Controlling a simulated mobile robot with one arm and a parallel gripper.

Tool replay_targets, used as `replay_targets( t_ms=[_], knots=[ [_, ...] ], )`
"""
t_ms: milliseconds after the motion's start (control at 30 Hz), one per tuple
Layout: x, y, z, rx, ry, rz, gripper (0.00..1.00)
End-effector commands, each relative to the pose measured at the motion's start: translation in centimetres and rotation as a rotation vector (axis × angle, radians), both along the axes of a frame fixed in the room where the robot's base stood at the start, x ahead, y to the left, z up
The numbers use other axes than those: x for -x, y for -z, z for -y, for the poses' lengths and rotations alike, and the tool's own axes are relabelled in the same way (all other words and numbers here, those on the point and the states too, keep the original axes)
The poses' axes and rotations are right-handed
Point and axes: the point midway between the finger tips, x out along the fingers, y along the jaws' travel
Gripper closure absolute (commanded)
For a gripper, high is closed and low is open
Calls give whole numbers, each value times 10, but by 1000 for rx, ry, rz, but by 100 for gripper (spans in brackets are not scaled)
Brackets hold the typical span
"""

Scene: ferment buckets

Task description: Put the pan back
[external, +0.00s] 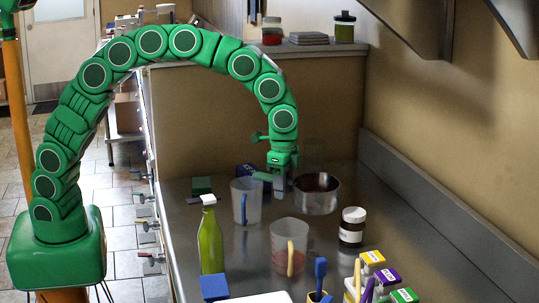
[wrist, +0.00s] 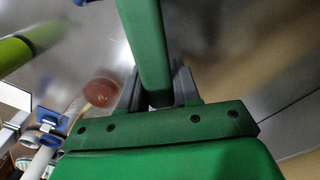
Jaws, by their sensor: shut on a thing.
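The pan (external: 317,196) is a round metal vessel with a dark, reddish-brown inside, upright at the far part of the steel counter. My gripper (external: 281,182) is just left of its rim, pointing down. In the wrist view my gripper (wrist: 159,95) is shut on a flat green bar (wrist: 145,40), which appears to be the pan's handle; it sticks out to the left in the external view. The pan's bowl is hidden in the wrist view. I cannot tell whether the pan touches the counter.
A clear pitcher with a blue handle (external: 246,202) stands close on the left. A pitcher with reddish contents (external: 289,248), a dark jar (external: 352,227) and a green bottle (external: 210,240) stand nearer. A blue box (external: 246,170) is behind. The wall ledge (external: 430,205) bounds the right.

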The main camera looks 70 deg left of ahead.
Motion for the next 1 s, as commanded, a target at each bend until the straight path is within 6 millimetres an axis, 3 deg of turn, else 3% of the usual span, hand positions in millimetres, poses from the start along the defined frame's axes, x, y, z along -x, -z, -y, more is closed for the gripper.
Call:
replay_targets(
  t_ms=[167,500,700,1000],
  knots=[
    [-2,-4,-15,1,-69,2,100],
    [-7,-23,-95,0,-476,6,100],
    [-5,-32,-132,1,-673,7,100],
    [-11,-32,-148,1,-764,7,100]
  ],
)
